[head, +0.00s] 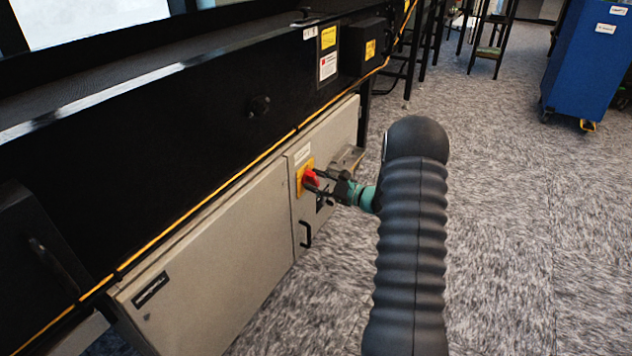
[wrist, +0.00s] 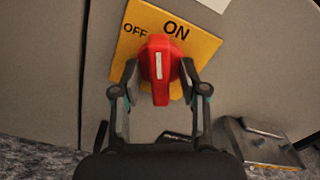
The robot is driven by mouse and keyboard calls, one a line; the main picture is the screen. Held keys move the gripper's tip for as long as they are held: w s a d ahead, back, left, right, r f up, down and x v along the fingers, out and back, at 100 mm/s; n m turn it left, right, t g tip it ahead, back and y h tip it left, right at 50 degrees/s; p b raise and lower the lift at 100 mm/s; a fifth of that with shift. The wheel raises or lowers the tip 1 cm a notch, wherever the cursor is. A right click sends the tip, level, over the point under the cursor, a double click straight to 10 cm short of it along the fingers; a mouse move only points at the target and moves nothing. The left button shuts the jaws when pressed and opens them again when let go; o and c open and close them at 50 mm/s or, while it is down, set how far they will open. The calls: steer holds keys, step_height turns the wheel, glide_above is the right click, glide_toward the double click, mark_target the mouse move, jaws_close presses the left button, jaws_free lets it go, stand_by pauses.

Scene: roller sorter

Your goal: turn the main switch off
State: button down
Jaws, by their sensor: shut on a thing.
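The main switch is a red rotary handle (head: 311,177) on a yellow plate (head: 299,184), on the grey cabinet door. In the wrist view the red handle (wrist: 159,70) stands upright in the picture, its white stripe pointing up between the OFF and ON labels. The yellow plate (wrist: 201,48) looks tilted there, with OFF at upper left and ON at top. My gripper (wrist: 160,84) is shut on the red handle, one finger on each side. In the head view my gripper (head: 317,184) reaches the switch from the right.
The grey cabinet (head: 215,265) hangs under the black conveyor side (head: 180,150). A black door handle (head: 306,235) is below the switch. A metal bracket (wrist: 260,143) sticks out at the lower right in the wrist view. Carpet floor to the right is open, with a blue cart (head: 590,65) far back.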

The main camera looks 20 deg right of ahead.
steer(key=n, duration=0.7)
steer(key=shift+w+a+r, duration=0.2)
steer(key=shift+w+a, duration=0.1)
steer(key=n, duration=0.7)
steer(key=c, duration=1)
jaws_free()
steer(key=shift+c, duration=0.2)
steer(key=shift+w+a+f, duration=0.1)
steer(key=shift+a+f, duration=0.05)
steer(key=shift+a, duration=0.05)
steer(key=shift+d, duration=0.2)
